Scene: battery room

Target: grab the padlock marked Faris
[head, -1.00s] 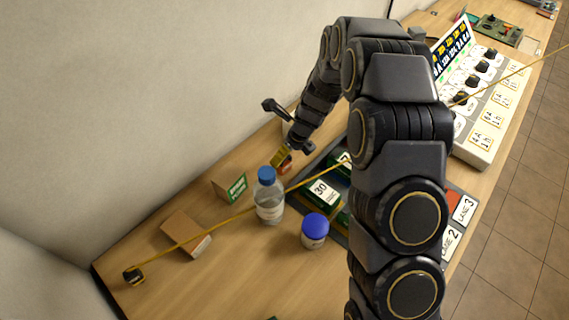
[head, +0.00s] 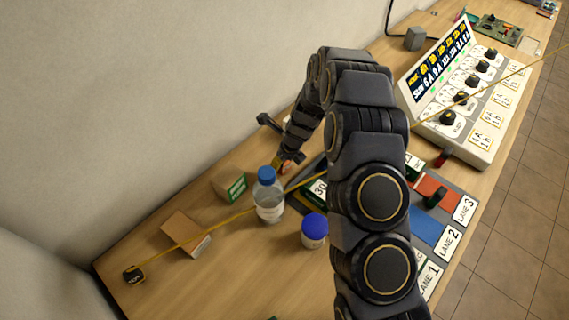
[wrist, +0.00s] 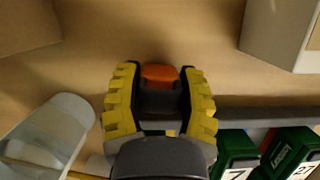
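An orange-red block-like thing (wrist: 160,76), possibly the padlock, lies on the wooden bench in the wrist view. No name is readable on it, so I cannot tell whether it is marked Faris. My gripper (wrist: 160,88) has its yellow-and-black fingers apart, one on each side of it. I cannot tell whether they touch it. In the head view my gripper (head: 284,165) is low over the bench, just behind the clear bottle, and mostly hides the orange-red thing.
A blue-capped bottle (head: 268,198) and a blue-lidded jar (head: 313,230) stand close by. A lane tray (head: 428,233) with green batteries (wrist: 236,150) lies to the right. A white charger panel (head: 462,128) stands beyond. A yellow tape (head: 215,226) stretches across.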

